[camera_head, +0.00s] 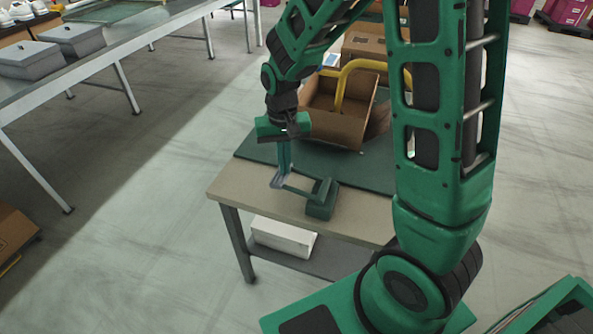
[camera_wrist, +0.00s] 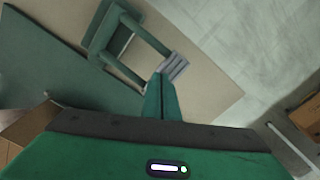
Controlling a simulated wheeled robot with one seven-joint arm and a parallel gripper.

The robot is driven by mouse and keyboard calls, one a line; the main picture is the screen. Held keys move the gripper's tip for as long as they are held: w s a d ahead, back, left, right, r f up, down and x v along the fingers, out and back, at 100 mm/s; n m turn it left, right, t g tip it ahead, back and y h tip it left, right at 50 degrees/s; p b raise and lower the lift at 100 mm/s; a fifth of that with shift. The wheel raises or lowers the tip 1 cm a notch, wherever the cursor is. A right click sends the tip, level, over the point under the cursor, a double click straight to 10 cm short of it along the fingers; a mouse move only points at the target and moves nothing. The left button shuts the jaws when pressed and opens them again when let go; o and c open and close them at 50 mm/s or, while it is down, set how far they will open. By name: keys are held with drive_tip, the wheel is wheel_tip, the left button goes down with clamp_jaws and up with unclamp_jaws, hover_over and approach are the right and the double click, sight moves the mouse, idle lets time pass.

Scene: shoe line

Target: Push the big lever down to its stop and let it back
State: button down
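The big lever is a green device on the near part of the table. Its block-shaped housing (camera_head: 322,199) stands near the table's front edge, and the housing also shows at the upper left of the wrist view (camera_wrist: 102,28). Two arms run from it to a grey ridged pedal plate (camera_wrist: 175,65), seen in the head view at the lever's left end (camera_head: 277,182). My gripper (camera_head: 284,176) points down at this plate, and its fingers lie together with nothing between them. In the wrist view the fingertips (camera_wrist: 161,77) overlap the plate's near edge. I cannot tell whether they touch it.
A dark green mat (camera_head: 257,147) covers the table's back part. An open cardboard box (camera_head: 336,126) stands on it, near a curved yellow bar (camera_head: 345,78). A white box (camera_head: 284,236) lies on the lower shelf.

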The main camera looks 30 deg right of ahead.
wheel_tip(320, 180, up, 10)
drive_tip(key=shift+f, duration=0.25)
idle(0.7)
idle(0.4)
drive_tip(key=s+d+r+m, duration=0.2)
drive_tip(key=s+d+r, duration=0.2)
drive_tip(key=s+d, duration=1.05)
drive_tip(key=s, duration=0.4)
drive_tip(key=s+d+m, duration=0.1)
drive_tip(key=s+d, duration=0.2)
drive_tip(key=s, duration=0.3)
drive_tip(key=shift+s+f, duration=0.15)
drive_tip(key=shift+s, duration=0.25)
